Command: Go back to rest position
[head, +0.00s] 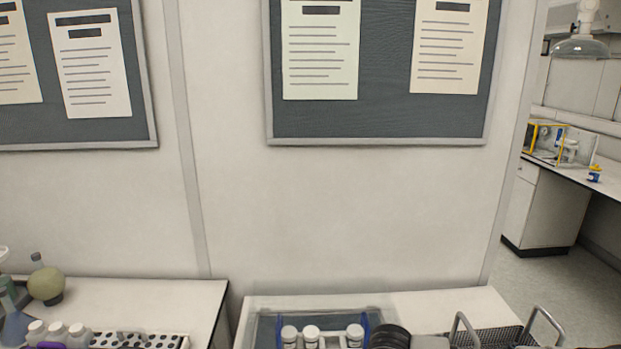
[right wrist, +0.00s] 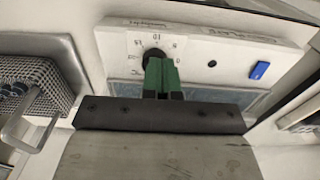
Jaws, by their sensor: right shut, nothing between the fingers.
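My right gripper (right wrist: 161,78) shows in the right wrist view with its green fingers together and nothing between them. It is in front of a white control panel (right wrist: 195,50) with a round black knob (right wrist: 152,56), printed numbers around it and a blue switch (right wrist: 259,70). The fingertips overlap the knob in the picture; I cannot tell whether they touch it. The fingers hide the lower part of the knob. Neither of my grippers shows in the head view, and my left gripper is in no view.
In the right wrist view a mesh basket (right wrist: 62,100) with a metal handle is at left. In the head view, white-capped bottles (head: 311,335) and black discs (head: 390,336) stand on the near bench, a round flask (head: 46,283) on the left bench. Open floor (head: 555,285) lies at right.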

